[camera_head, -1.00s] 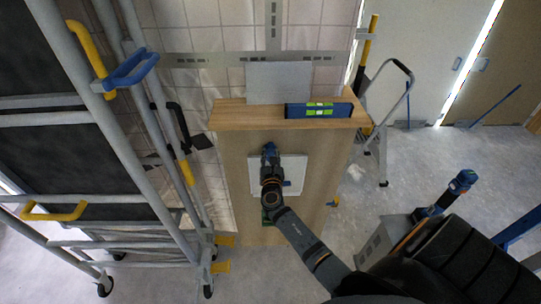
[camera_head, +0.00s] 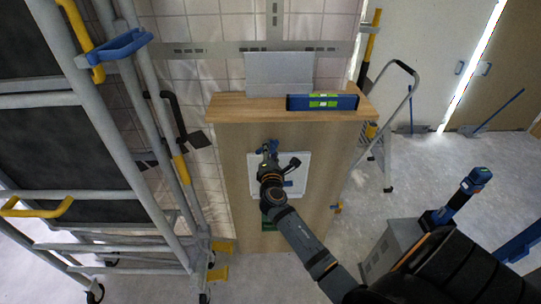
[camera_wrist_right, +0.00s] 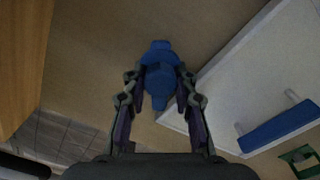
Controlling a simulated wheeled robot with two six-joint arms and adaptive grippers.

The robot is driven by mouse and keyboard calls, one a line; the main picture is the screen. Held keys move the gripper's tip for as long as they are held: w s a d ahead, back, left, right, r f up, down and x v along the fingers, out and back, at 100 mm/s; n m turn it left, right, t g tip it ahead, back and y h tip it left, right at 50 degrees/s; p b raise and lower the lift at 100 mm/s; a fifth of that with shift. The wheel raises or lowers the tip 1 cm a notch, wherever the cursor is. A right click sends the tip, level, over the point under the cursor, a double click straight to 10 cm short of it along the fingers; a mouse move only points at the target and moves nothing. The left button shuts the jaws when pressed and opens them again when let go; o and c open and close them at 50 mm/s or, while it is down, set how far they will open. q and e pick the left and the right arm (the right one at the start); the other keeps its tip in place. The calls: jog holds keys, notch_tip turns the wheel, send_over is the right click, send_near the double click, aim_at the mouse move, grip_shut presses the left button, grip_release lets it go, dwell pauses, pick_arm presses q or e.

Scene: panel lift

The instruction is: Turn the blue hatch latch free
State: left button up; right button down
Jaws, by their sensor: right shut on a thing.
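The blue latch (camera_head: 266,147) sits on the wooden panel front at the top edge of the white hatch (camera_head: 302,182). My right gripper (camera_head: 268,155) is at the latch. In the right wrist view the gripper (camera_wrist_right: 159,86) is shut on the blue latch (camera_wrist_right: 160,73), one finger on each side. The latch's ends stick out above and below the fingers. The white hatch (camera_wrist_right: 228,92) lies right of the latch, tilted in that view, with a blue handle (camera_wrist_right: 280,128) on it. Whether the latch overlaps the hatch edge, I cannot tell. My left gripper is not in view.
A blue level (camera_head: 322,102) and a grey box (camera_head: 279,70) are on the wooden top (camera_head: 235,105). Metal scaffolding (camera_head: 150,190) stands close on the left. A stepladder (camera_head: 389,150) stands at the right. A green piece (camera_head: 271,224) sits low on the panel.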

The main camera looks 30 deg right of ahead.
jog(key=m+b, duration=0.5)
jog(key=m, duration=0.2)
jog(key=shift+f, duration=0.15)
jog(key=m+b, duration=0.2)
jog(key=m, duration=0.2)
jog(key=shift+b, duration=0.35)
jog(key=shift+r+m+b, duration=0.25)
jog(key=shift+m+b, duration=0.2)
jog(key=shift+m, duration=0.45)
jog(key=c, duration=1)
grip_release()
jog(key=shift+c, duration=0.2)
jog(key=shift+r, duration=0.1)
